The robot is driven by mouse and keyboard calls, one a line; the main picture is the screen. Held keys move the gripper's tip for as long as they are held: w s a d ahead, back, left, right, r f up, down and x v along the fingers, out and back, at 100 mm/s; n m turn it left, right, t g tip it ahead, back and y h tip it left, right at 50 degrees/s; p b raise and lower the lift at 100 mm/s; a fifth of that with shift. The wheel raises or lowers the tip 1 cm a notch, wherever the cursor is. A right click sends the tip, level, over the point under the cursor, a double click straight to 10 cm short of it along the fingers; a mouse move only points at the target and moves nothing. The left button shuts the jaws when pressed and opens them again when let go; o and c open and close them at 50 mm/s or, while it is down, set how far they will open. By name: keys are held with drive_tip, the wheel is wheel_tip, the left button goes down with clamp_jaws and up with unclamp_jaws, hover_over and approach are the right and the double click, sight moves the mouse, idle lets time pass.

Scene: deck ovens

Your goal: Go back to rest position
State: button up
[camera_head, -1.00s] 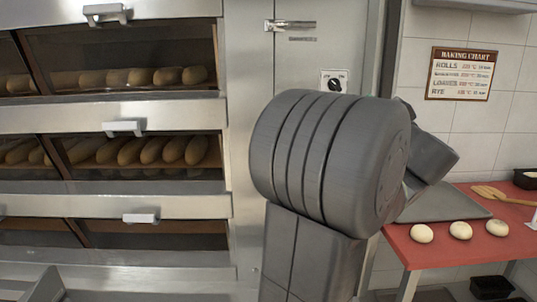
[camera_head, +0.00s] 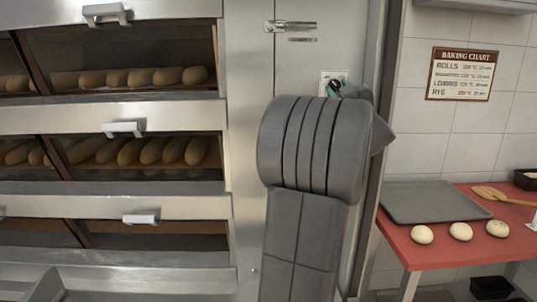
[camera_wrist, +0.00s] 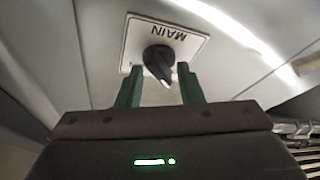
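My gripper (camera_wrist: 160,72) is open, its two green fingers apart with nothing held between them. In the wrist view a black rotary knob (camera_wrist: 157,60) on a white plate marked MAIN (camera_wrist: 190,42) sits between and just beyond the fingertips. A gap shows on both sides of the knob; I cannot tell how far the tips reach along it. In the head view my gripper (camera_head: 334,89) is mostly hidden behind my grey arm, close to the switch plate (camera_head: 340,75) on the steel panel. The knob is mostly hidden there.
Deck ovens (camera_head: 225,150) with loaves behind glass stand at the left. At the right, a red table (camera_head: 420,249) bears a grey tray (camera_head: 430,200), several dough pieces (camera_head: 460,231) and a wooden tool (camera_head: 497,194). A baking chart (camera_head: 461,74) hangs on the tiled wall.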

drive_tip(key=m+h, duration=0.1)
drive_tip(key=m, duration=0.2)
drive_tip(key=m+h, duration=0.2)
drive_tip(key=m, duration=0.1)
drive_tip(key=shift+a+m+t, duration=0.15)
drive_tip(key=shift+m+t, duration=0.15)
